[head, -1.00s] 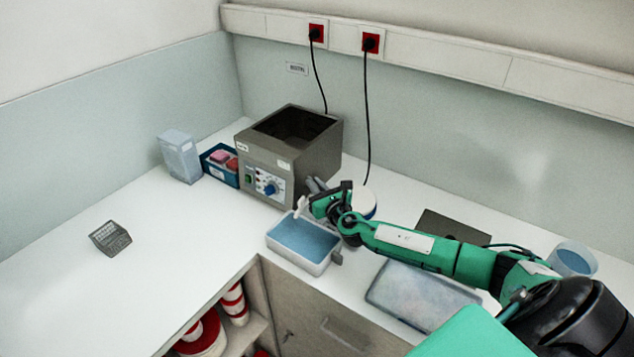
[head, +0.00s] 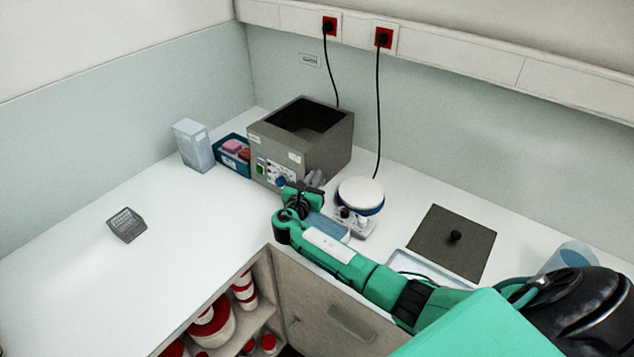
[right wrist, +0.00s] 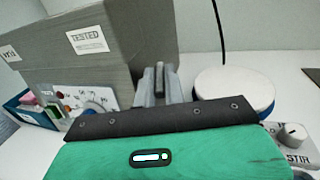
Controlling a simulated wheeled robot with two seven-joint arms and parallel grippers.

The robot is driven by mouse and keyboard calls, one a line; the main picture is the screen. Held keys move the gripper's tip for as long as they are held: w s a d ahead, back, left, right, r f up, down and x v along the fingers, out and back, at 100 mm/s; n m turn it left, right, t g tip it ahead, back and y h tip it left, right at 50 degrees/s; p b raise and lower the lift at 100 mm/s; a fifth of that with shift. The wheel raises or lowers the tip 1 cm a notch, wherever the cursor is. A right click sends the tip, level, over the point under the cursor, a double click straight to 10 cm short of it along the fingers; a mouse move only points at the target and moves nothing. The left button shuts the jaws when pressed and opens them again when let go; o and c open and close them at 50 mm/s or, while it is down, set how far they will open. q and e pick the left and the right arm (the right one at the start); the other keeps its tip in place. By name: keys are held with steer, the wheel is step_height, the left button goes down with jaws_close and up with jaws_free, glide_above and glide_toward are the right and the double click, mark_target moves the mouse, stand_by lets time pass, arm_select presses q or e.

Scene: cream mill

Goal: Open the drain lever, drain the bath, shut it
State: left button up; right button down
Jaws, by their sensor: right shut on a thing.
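The grey bath (head: 284,158), a box with an open dark top, stands on the counter near the back corner. No liquid can be made out inside it. My right gripper (head: 314,179) is at the bath's front right lower corner. In the right wrist view its grey fingers (right wrist: 160,86) are close together beside the bath (right wrist: 115,60), shut on a small part at the drain, which they mostly hide; I take it to be the drain lever. Its position cannot be told. A tray with blue liquid (head: 330,227) lies below, mostly covered by my right arm. My left gripper is out of view.
A round white stirrer (head: 360,193) stands just right of the gripper. A dark lid with a knob (head: 436,246) lies farther right, near a clear blue-tinted beaker (head: 572,254). A blue box (head: 233,162) and a clear container (head: 192,146) stand left. The left counter is mostly clear.

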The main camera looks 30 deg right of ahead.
steer(key=shift+w+a+m+g+h+b, duration=0.1)
steer(key=shift+w+m+g+h+b, duration=0.1)
steer(key=shift+m+g+h, duration=0.25)
steer(key=shift+w+a+m+g+h+b, duration=0.1)
steer(key=shift+m+g+h+b, duration=0.2)
steer(key=shift+g, duration=0.25)
steer(key=c, duration=1.5)
jaws_free()
steer(key=shift+r, duration=0.1)
steer(key=shift+s+d+r, duration=0.1)
steer(key=shift+s, duration=0.05)
